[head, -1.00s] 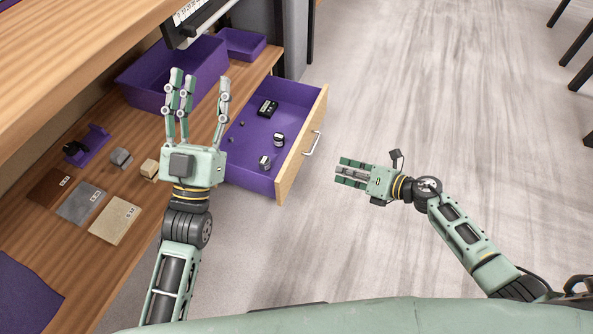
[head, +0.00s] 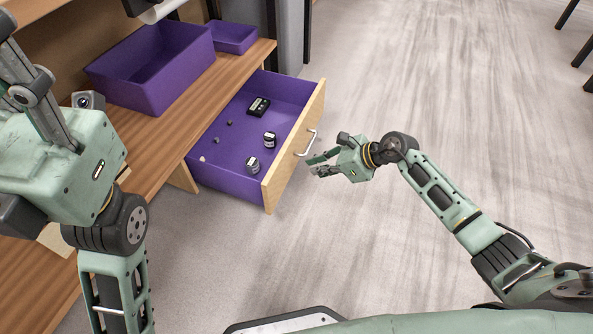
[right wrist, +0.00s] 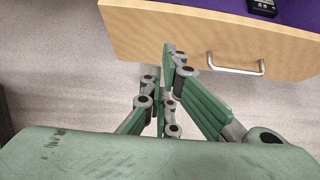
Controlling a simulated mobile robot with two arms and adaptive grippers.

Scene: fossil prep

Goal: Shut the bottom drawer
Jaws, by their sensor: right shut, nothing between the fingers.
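The bottom drawer (head: 296,150) is pulled out from under the wooden bench, with a light wood front, a silver handle (head: 306,143) and a purple inside. The drawer front (right wrist: 200,38) and the handle (right wrist: 235,68) also show in the right wrist view. My right gripper (head: 313,165) is in front of the drawer front, close to the handle. Its fingers are shut with nothing between them; in the right wrist view (right wrist: 165,85) they point at the front, left of the handle. My left gripper (head: 20,90) is large at the left edge; its fingertips are partly cut off.
The drawer holds a black device (head: 259,106), two small jars (head: 253,165) and small pebbles. A large purple bin (head: 150,70) and a smaller one (head: 232,37) stand on the bench (head: 160,160).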

